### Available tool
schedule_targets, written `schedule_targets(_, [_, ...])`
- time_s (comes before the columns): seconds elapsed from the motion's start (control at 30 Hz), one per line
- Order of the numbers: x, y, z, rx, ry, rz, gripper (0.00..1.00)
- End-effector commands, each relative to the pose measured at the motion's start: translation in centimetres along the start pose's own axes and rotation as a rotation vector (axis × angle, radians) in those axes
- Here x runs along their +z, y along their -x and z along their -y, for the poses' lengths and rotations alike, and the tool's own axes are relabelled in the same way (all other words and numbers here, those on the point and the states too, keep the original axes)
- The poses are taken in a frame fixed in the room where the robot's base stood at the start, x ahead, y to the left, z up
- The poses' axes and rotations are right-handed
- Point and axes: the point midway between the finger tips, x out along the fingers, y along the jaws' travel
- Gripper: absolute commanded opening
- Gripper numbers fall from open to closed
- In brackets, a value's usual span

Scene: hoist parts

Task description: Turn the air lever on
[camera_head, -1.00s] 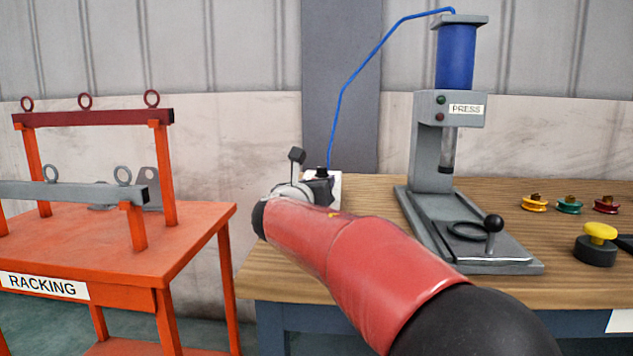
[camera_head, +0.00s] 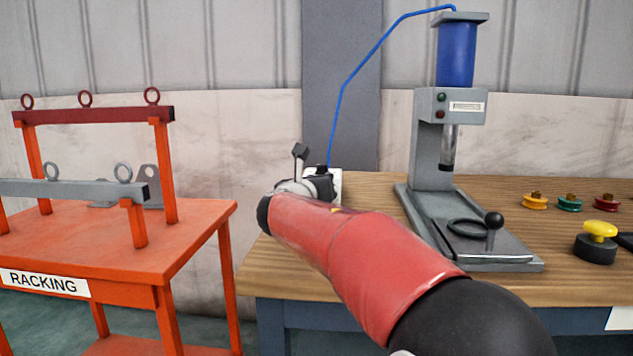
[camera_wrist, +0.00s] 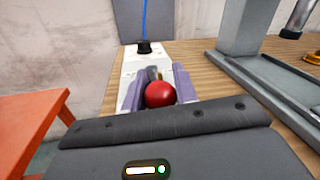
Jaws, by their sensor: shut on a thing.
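The air lever shows in the wrist view as a red ball knob (camera_wrist: 160,94) with a short metal stem behind it. My gripper (camera_wrist: 160,92) is shut on the knob, with one purple-grey finger on each side of it. The lever stands on a white air unit (camera_wrist: 132,68) with a black fitting (camera_wrist: 145,47) at its back, where the blue hose meets it. In the head view my arm and gripper hide the lever. Only the edge of the white unit (camera_head: 337,182) shows there.
The press (camera_head: 437,120) with its blue cylinder stands on the wooden bench (camera_head: 385,190), right of my arm. A blue hose (camera_head: 345,80) runs to its top. An orange racking table (camera_head: 110,235) stands at left.

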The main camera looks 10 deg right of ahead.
Motion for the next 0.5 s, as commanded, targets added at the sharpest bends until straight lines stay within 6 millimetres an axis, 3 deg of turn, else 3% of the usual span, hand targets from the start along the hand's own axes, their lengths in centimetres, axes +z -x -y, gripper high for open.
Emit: schedule_targets(0.5, [-0.3,-0.5,1.3,0.241,0.000,0.050,0.00])
